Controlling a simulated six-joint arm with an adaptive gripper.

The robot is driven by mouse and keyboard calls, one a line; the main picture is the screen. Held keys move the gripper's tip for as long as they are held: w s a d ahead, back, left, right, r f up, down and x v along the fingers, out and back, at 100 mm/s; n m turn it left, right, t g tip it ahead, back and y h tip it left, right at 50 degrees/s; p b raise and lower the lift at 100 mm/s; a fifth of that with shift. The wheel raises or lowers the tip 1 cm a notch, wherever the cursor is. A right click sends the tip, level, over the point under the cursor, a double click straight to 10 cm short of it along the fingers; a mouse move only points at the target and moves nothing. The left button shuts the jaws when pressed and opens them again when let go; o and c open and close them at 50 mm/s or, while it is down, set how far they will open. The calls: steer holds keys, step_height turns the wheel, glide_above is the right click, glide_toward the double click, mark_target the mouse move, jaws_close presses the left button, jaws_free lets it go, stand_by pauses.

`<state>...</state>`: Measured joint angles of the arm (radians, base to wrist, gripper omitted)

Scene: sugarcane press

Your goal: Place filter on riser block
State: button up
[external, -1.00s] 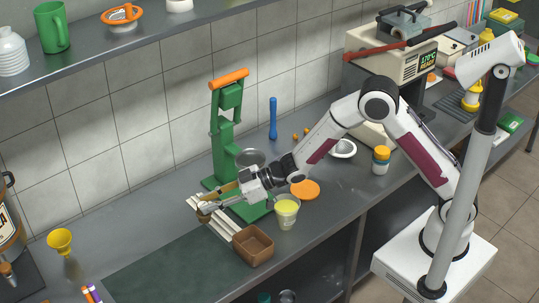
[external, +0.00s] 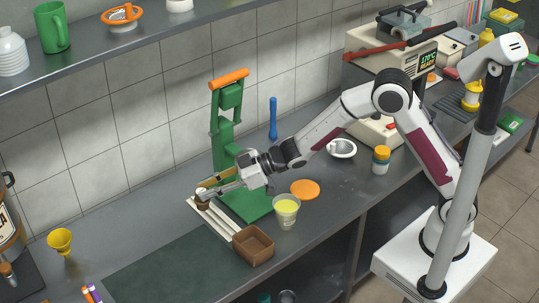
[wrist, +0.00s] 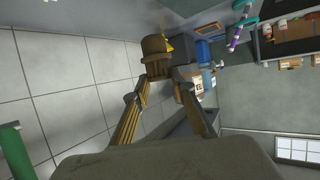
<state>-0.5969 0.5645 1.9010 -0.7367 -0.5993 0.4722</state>
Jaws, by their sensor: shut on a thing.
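My gripper (external: 208,193) is shut on a small brown cup-like piece (external: 203,201), apparently the filter, at the left of the green press (external: 226,140). In the wrist view the ribbed brown piece (wrist: 155,52) sits between my fingertips (wrist: 158,88). It appears over the far end of a pale slatted rack (external: 222,224); I cannot tell whether it touches it. No thing is clearly identifiable as the riser block. An open brown box (external: 253,248) stands at the rack's near end.
A cup of yellow liquid (external: 286,211) and an orange disc (external: 305,189) stand right of the press. A strainer (external: 342,148) and an orange-capped jar (external: 381,160) are farther right. A yellow funnel (external: 61,241) is at left. The dark mat (external: 165,272) is clear.

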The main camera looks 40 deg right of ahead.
step_height(320, 180, up, 30)
steer(key=w+d+f, duration=0.1)
steer(key=w+d, duration=0.1)
steer(key=d, duration=1.1)
steer(key=w+d+f+m+t+h, duration=0.1)
steer(key=w+d, duration=0.2)
steer(key=d, duration=0.9)
steer(key=w+d+f, duration=0.1)
steer(key=w+d, duration=0.1)
steer(key=d, duration=1.1)
steer(key=s+d+r+m, duration=0.1)
steer(key=s+d, duration=0.5)
steer(key=d, duration=0.4)
steer(key=s+d+r+t+h, duration=0.1)
steer(key=s+d, duration=0.6)
steer(key=d, duration=0.3)
steer(key=s+d+r+m, duration=0.1)
steer(key=s+d+r, duration=0.1)
steer(key=s+d, duration=0.6)
step_height(320, 180, down, 27)
steer(key=w+d, duration=0.1)
steer(key=d, duration=0.1)
steer(key=shift+w+d+r, duration=0.15)
steer(key=shift+w+r, duration=0.05)
steer(key=shift+w, duration=0.1)
